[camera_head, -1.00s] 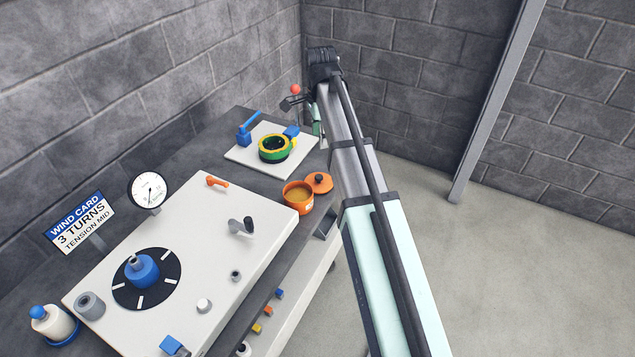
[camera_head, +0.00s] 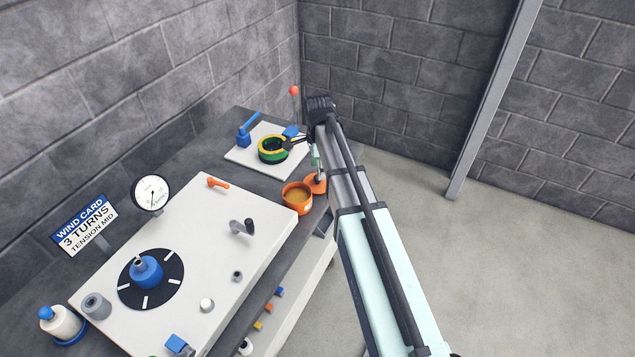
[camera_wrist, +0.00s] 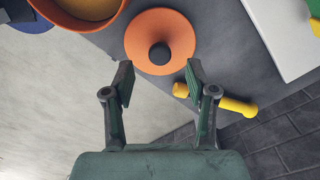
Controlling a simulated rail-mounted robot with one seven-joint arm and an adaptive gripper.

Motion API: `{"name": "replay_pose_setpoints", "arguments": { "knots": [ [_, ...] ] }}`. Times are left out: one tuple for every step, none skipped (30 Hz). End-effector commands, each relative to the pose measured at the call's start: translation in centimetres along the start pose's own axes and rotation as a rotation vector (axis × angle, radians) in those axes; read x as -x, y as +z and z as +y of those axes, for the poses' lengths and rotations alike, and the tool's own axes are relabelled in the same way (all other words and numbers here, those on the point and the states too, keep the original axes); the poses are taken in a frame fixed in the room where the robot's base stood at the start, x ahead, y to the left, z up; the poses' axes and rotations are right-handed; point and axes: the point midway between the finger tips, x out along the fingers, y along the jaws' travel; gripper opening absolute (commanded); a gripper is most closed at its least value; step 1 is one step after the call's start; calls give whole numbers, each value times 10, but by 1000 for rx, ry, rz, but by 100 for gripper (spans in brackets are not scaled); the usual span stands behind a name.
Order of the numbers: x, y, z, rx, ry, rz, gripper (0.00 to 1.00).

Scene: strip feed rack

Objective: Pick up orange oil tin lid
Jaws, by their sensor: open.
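The orange oil tin lid (camera_wrist: 179,32) is a round disc with a dark knob, lying flat on the dark bench top in the wrist view. In the head view the lid (camera_head: 314,184) is partly hidden behind my arm, just right of the orange oil tin (camera_head: 296,199). The tin (camera_wrist: 117,16) shows at the top left of the wrist view, with yellowish contents. My gripper (camera_wrist: 158,83) is open and empty. Its fingertips appear just below the lid in the wrist view, spread around the line of the knob.
A yellow handle-like piece (camera_wrist: 222,100) lies close beside my right finger. A white plate (camera_head: 243,158) with a green and yellow ring (camera_head: 272,150) stands behind the tin. A large white panel (camera_head: 200,260) with a dial and knobs fills the front left.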

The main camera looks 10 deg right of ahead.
Motion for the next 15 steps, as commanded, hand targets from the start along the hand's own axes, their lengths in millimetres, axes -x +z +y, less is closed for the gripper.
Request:
{"name": "replay_pose_setpoints", "arguments": {
  "knots": [
    [-3,0,1,0,3,0,57],
    [-5,1,1,0,3,0,57],
    [-9,1,1,0,3,0,57],
    [-13,1,1,0,3,0,57],
    [-16,2,1,0,4,0,57],
    [-21,2,1,0,3,0,57],
    [-24,2,1,0,3,0,57],
    [-29,2,0,0,3,0,57],
    [-33,2,0,0,3,0,57],
    [-36,2,0,0,3,0,57],
    [-38,2,0,0,2,0,57],
    [-41,2,0,0,1,0,57],
    [-43,2,0,0,1,0,57],
    [-44,2,0,0,1,0,57],
    [-46,2,0,0,1,0,57]
  ]
}}
